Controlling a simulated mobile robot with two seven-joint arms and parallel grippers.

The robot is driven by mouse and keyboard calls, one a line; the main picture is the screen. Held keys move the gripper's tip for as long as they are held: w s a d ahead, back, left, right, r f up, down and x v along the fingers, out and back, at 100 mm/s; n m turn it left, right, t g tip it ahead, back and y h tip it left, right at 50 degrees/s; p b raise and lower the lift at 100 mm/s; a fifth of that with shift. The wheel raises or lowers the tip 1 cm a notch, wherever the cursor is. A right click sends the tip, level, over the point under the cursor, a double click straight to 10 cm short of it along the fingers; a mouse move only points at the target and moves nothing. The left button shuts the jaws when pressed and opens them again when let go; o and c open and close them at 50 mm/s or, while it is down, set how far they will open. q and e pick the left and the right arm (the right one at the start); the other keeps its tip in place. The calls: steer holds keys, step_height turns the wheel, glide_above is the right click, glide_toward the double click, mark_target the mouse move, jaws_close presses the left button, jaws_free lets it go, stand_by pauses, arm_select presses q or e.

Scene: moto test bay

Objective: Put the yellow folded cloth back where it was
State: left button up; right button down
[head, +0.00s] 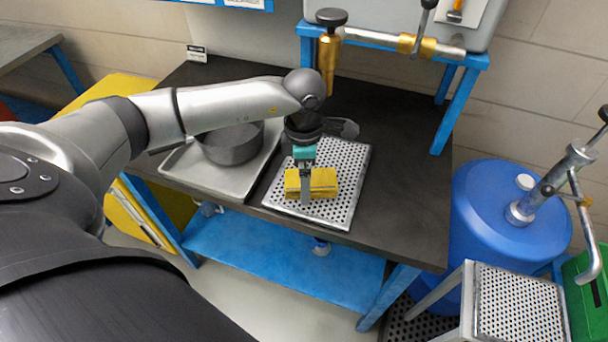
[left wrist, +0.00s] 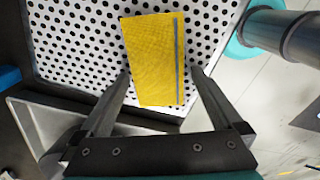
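The yellow folded cloth (head: 323,183) lies on the perforated metal tray (head: 352,160) on the dark bench top. In the left wrist view the cloth (left wrist: 152,60) shows a thin grey-blue line along its right side, with the tray's holes (left wrist: 75,40) around it. My left gripper (head: 305,198) points down at the cloth, and one finger covers part of it in the head view. In the left wrist view its two fingers (left wrist: 160,80) stand wide apart, one by each side of the cloth, with a narrow gap at the right finger. My right gripper is not in view.
A shallow grey tray (head: 185,177) holding a dark round pan (head: 230,146) is left of the perforated tray. A brass-and-steel fitting (head: 328,60) hangs above the bench's back. A blue drum (head: 505,215) stands at the right. The bench top's right part (head: 410,190) is clear.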

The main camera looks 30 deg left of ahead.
arm_select(q)
steer(key=shift+r, duration=0.1)
step_height(320, 180, up, 12)
steer(key=p, duration=0.1)
stand_by(0.4)
stand_by(0.4)
